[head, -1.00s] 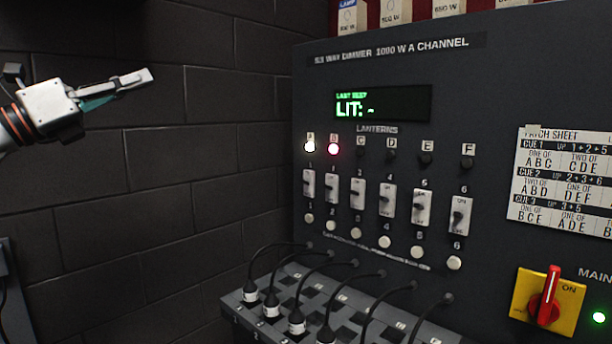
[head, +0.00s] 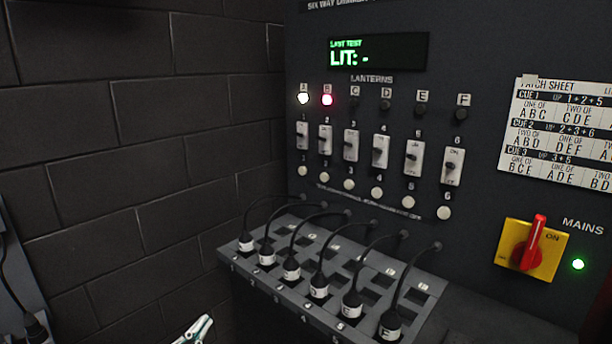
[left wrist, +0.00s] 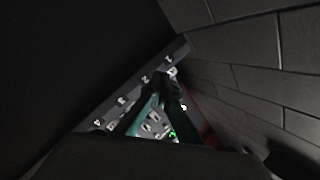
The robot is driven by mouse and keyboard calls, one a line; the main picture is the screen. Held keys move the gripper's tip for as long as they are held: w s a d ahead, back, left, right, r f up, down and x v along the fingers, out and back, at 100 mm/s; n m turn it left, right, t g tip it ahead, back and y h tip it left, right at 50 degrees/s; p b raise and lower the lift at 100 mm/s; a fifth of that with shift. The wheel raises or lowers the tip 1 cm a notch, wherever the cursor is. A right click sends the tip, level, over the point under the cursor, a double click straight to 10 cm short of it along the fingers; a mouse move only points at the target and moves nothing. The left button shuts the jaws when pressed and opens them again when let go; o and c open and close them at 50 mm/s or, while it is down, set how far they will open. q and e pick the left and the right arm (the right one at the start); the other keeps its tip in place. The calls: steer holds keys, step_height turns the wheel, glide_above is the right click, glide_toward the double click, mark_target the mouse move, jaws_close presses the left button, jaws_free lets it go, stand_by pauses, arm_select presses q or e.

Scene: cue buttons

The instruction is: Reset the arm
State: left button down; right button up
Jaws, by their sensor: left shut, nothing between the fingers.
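My left gripper (head: 196,330) shows only its fingertips at the bottom edge of the head view. It is shut and empty, in front of and below the plug shelf. In the left wrist view its dark green fingers (left wrist: 160,105) come together, with part of the panel beyond them. The dimmer panel (head: 470,40) has a display (head: 378,51) reading "LIT: -". Lamp A (head: 303,98) glows white and lamp B (head: 327,99) glows pinkish red; lamps C to F are dark. A row of numbered switches (head: 380,151) sits below, with white buttons (head: 377,193) under them. My right gripper is not in view.
A sloping shelf (head: 250,285) holds several black plugs with cables (head: 318,290). A red mains switch (head: 533,243) on a yellow plate has a green light (head: 578,264) beside it. A patch sheet (head: 560,130) hangs at right. A dark block wall (head: 120,150) stands at left.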

arm_select(q)
steer(key=s+d+f+n+g+y, duration=0.2)
steer(key=s+f+n+g, duration=0.5)
steer(key=s+f, duration=1.7)
steer(key=shift+d+f+n+y, duration=0.25)
steer(key=shift+d+n+y, duration=0.15)
steer(key=shift+d+n, duration=0.25)
